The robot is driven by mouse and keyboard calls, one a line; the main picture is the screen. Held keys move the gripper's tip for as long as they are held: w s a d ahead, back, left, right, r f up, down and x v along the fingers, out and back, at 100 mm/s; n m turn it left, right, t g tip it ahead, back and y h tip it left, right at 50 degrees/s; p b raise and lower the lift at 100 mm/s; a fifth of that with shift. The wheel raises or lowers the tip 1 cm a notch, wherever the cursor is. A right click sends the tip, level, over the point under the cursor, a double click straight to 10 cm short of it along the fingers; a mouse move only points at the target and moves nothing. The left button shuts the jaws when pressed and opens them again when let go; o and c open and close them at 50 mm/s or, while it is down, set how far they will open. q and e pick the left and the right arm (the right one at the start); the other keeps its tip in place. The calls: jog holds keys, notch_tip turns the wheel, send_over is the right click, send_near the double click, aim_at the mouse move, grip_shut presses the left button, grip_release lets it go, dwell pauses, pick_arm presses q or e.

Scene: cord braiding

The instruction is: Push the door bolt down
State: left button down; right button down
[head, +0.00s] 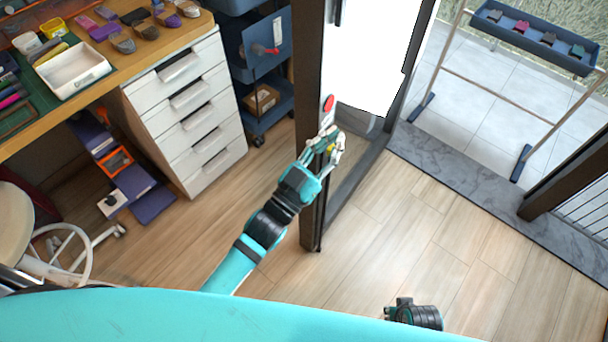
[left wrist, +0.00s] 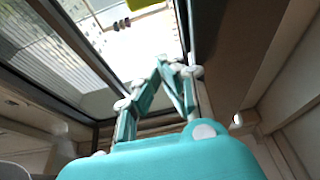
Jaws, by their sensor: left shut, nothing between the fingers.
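A dark door frame post (head: 309,205) stands upright in the middle of the head view. A small fitting with a red oval mark (head: 328,103) sits on it, just above my left gripper (head: 335,142). This may be the door bolt, but it is too small to be sure. My left gripper is shut and empty, close beside the post. I cannot tell whether it touches the fitting. In the left wrist view the fingers (left wrist: 165,64) meet at the tips in front of the glazed door and its dark frame. My right gripper is not in view.
A white drawer unit (head: 190,110) and a workbench with a white tray (head: 73,70) stand at left. A blue cart (head: 262,45) is behind the post. A rack with a blue trough (head: 535,38) stands outside. The wooden floor (head: 450,220) at right is clear.

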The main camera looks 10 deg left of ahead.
pick_arm(q)
jog(key=v, duration=0.9)
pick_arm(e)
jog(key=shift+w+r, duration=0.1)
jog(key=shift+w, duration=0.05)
pick_arm(q)
jog(key=shift+s+a+f, duration=0.1)
jog(key=shift+f, duration=0.05)
